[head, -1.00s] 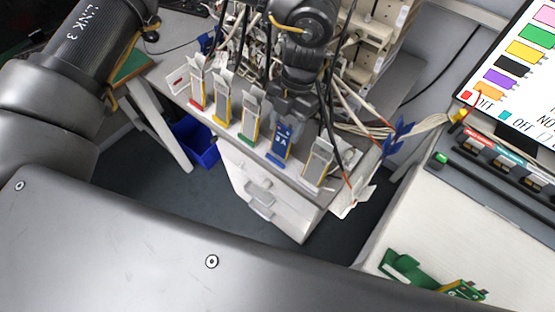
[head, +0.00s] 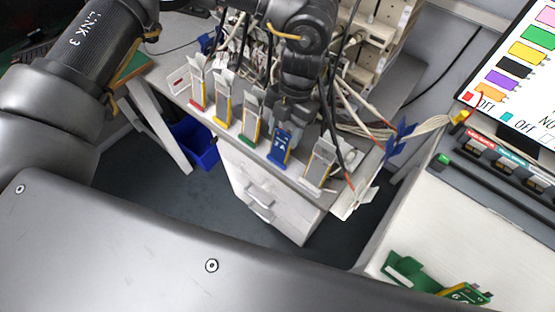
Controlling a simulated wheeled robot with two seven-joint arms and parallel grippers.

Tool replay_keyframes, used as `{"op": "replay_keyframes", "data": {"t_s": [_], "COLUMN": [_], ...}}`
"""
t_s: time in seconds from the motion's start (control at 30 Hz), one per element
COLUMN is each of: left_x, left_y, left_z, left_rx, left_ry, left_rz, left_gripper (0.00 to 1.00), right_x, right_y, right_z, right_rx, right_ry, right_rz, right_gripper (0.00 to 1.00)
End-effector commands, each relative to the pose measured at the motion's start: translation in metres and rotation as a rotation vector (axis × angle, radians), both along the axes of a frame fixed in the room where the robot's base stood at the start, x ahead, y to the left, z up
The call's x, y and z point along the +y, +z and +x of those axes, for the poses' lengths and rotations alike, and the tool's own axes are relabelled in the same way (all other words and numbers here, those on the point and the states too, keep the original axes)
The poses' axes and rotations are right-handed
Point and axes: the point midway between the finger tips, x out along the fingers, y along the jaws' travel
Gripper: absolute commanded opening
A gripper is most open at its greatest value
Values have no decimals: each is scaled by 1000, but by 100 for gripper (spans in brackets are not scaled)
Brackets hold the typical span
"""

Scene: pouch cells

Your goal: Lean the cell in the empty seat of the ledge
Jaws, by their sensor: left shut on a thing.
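My left gripper (head: 287,119) reaches down from the top of the view and is shut on the blue cell (head: 280,147), holding its upper end. The blue cell stands nearly upright at the ledge (head: 263,151), in the row between the green-footed cell (head: 250,119) and the grey cell (head: 319,163) at the right end. Whether its foot touches the ledge cannot be told. A red-footed cell (head: 197,85) and a yellow-footed cell (head: 222,100) lean farther left. The seat behind the blue cell is hidden. My right gripper is not in view.
Loose cables and equipment (head: 365,75) crowd the area behind the row. White drawers (head: 262,195) stand below the ledge, with a blue bin (head: 197,145) to their left. A white table (head: 440,225) at right holds green boards (head: 415,272).

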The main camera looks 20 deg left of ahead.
Motion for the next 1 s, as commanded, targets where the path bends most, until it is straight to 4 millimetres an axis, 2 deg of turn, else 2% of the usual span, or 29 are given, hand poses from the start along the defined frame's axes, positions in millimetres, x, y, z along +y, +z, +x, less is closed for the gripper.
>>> {"op": "replay_keyframes", "data": {"t_s": [0.03, 0.27, 0.3, 0.47, 0.67, 0.73, 1.0], "left_x": [0, 1, 1, 1, 0, 0, 0], "left_y": [-5, -7, -7, -8, -8, -9, -9], "left_z": [-1, -1, -1, -1, -1, -1, -1], "left_rx": [3, 2, 2, 2, 2, 2, 2], "left_ry": [0, 0, 0, 0, -1, -1, -1], "left_rz": [1, 2, 2, 2, 1, 1, 1], "left_gripper": [36, 36, 53, 74, 74, 82, 82], "right_x": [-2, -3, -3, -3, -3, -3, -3], "right_y": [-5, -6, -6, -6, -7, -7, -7], "right_z": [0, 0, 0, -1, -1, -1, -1], "right_rx": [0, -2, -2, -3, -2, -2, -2], "right_ry": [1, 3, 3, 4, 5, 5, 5], "right_rz": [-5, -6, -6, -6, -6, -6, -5], "right_gripper": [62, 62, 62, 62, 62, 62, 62]}}
